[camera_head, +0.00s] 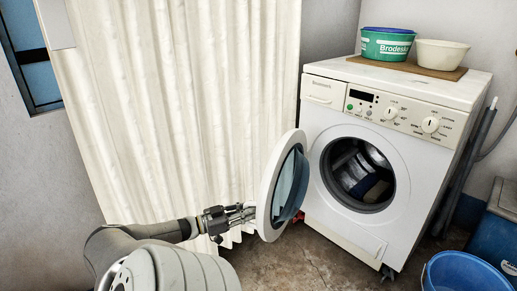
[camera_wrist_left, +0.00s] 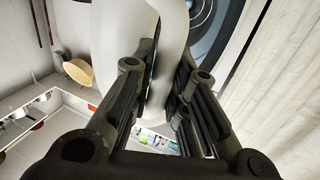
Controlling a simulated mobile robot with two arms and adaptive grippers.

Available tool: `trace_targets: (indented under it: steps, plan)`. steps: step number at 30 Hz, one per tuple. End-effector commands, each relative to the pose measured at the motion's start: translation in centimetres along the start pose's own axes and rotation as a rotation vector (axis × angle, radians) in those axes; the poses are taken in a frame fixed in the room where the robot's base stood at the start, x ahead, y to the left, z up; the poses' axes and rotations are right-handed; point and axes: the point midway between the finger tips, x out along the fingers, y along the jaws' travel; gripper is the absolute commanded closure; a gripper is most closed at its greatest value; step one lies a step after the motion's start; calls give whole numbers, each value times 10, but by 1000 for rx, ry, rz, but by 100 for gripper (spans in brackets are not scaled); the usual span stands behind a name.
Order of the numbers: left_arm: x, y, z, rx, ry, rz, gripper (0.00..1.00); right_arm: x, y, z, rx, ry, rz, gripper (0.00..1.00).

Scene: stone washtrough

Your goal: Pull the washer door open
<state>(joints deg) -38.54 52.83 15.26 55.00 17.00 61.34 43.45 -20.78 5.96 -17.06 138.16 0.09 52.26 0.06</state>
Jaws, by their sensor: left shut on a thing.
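The white washer (camera_head: 340,235) stands against the wall at the right. Its round door (camera_head: 265,195) is swung wide open to the left, with its blue-tinted glass showing. Dark and light laundry is visible inside the drum opening (camera_head: 357,175). My left gripper (camera_head: 248,212) is shut on the outer rim of the door. In the left wrist view, the white door rim (camera_wrist_left: 160,75) lies between the two fingers of the left gripper (camera_wrist_left: 160,95). My right gripper is not in view.
A green tub (camera_head: 387,46) and a cream bowl (camera_head: 441,55) sit on a board on top of the washer. A blue bucket (camera_head: 465,273) stands on the floor at lower right. A cream curtain (camera_head: 190,100) hangs behind the door and my left arm.

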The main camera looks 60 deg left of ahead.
Motion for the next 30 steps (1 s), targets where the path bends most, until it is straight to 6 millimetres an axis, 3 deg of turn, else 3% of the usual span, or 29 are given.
trace_targets:
  steps: [1, 7, 13, 30]
  plan:
    - [-7, -6, 8, -6, -10, -4, 100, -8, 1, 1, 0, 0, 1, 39]
    - [-19, -29, 6, -5, -10, -4, 100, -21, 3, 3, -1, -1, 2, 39]
    - [-26, -44, 5, -5, -10, -5, 100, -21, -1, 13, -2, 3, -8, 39]
    - [-31, -52, 3, -7, -10, -3, 100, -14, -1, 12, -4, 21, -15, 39]
